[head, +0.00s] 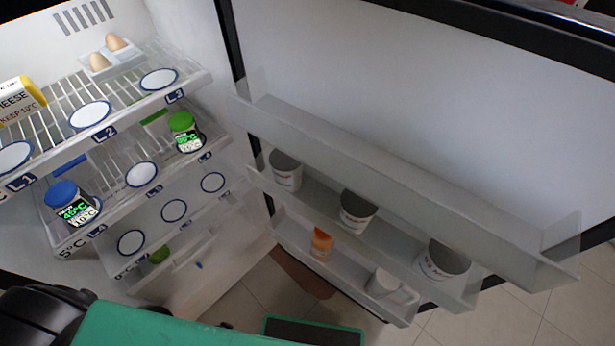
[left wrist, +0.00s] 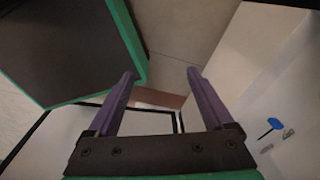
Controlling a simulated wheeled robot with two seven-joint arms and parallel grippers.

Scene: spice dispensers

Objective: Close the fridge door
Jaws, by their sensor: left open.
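The fridge door (head: 430,100) stands wide open on the right of the head view, its inner face toward me. Its clear shelves (head: 400,195) hold cups. The fridge interior (head: 190,30) is on the left, with wire shelves. My left gripper (left wrist: 160,80) shows in the left wrist view with two purple fingers apart and nothing between them. In that view a pale wall or panel (left wrist: 275,90) is to the right of the fingers; they appear apart from it. In the head view the left gripper's fingers are not visible. My right gripper is in neither view.
The fridge shelves hold eggs (head: 114,42), a cheese container (head: 18,100), a blue-lidded jar (head: 70,202) and a green-lidded jar (head: 184,132). The door shelves hold several cups, a white mug (head: 390,288) and an orange item (head: 321,243). Tiled floor (head: 500,318) shows below the door.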

